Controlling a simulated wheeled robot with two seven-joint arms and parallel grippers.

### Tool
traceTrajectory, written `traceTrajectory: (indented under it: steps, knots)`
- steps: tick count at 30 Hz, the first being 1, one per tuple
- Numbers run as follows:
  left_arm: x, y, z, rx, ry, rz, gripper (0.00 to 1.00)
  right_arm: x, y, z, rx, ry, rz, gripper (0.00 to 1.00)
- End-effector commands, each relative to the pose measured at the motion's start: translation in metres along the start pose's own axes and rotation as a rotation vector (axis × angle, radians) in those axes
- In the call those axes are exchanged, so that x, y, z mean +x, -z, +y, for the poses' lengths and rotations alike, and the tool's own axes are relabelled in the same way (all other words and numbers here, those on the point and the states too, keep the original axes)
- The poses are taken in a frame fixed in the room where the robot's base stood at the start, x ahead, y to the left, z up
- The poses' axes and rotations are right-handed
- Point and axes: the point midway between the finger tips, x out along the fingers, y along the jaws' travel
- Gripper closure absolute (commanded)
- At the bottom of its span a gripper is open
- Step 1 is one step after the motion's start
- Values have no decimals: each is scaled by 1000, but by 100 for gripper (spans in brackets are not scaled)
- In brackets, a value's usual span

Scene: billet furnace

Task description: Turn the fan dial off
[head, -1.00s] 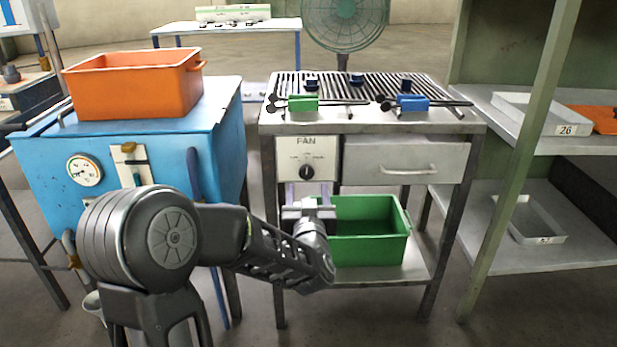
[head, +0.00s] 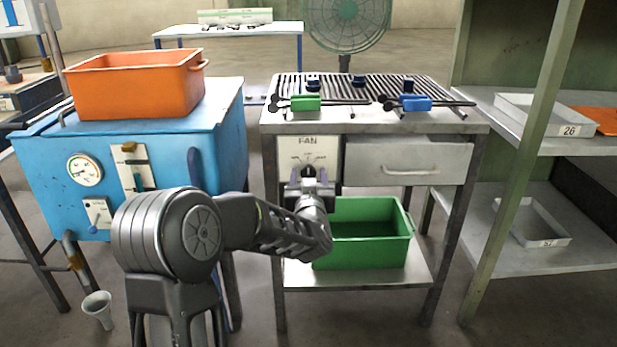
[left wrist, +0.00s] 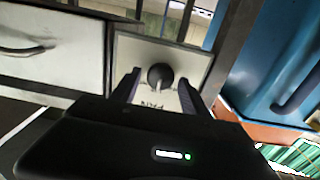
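The fan dial (head: 309,171) is a black round knob on a white panel (head: 325,148) marked FAN, at the front left of the grill table. My left gripper (head: 309,184) is in front of the panel and hides the lower part of the dial. In the left wrist view the dial (left wrist: 160,75) shows upside down between two open fingers (left wrist: 160,86), one on each side, with a pale mark on the knob. I cannot tell whether the fingers touch it or which setting it points to. My right gripper is not in view.
A drawer (head: 407,160) is right of the panel, and a green bin (head: 365,254) stands on the shelf below. The blue furnace (head: 160,150) with an orange crate (head: 135,85) stands left. A green-framed shelf (head: 525,165) is on the right.

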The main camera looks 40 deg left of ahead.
Motion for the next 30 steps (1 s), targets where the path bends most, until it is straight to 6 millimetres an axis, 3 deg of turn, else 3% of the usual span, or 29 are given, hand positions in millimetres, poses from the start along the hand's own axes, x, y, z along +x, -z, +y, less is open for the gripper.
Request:
traceTrajectory:
  steps: [18, 30]
  knots:
    - [0, 0, 0, 0, 0, 0, 99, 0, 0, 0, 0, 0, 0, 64]
    - [0, -1, 0, -34, -1, 1, 100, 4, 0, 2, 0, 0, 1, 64]
